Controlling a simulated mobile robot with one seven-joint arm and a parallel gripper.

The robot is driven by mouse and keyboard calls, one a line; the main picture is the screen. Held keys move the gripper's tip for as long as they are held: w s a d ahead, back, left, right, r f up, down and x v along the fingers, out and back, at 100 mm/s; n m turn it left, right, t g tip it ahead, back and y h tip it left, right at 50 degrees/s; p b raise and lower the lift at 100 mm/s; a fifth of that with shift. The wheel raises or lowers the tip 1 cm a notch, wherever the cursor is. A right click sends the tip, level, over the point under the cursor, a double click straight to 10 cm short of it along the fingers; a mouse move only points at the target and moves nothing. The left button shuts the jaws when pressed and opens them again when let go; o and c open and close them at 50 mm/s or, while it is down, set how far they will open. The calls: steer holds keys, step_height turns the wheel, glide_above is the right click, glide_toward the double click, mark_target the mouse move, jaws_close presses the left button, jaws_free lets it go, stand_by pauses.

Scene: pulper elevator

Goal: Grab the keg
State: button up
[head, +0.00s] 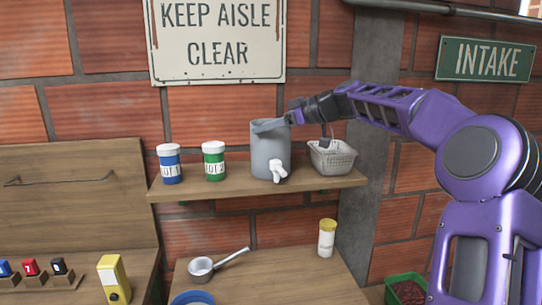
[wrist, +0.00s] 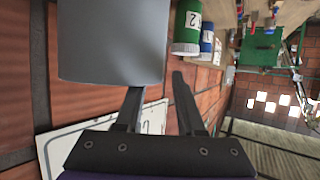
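The keg (head: 266,155) is a grey upright cylinder with a white tap low on its front. It stands on the wall shelf, and its grey side (wrist: 112,40) fills the upper left of the wrist view, which is upside down. My gripper (head: 280,124) reaches in from the right at the keg's upper rim. In the wrist view its two fingers (wrist: 157,84) are spread apart. The tip of one finger is hidden behind the keg and the other shows beside it with nothing against it. Whether a finger touches the keg I cannot tell.
On the shelf (head: 230,188), a wire basket (head: 332,156) stands close right of the keg under my arm. A green-labelled jar (head: 213,161) and a blue-labelled jar (head: 170,164) stand to the left.

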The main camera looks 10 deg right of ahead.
jaws_close()
steer(key=shift+f, duration=0.1)
stand_by(1.1)
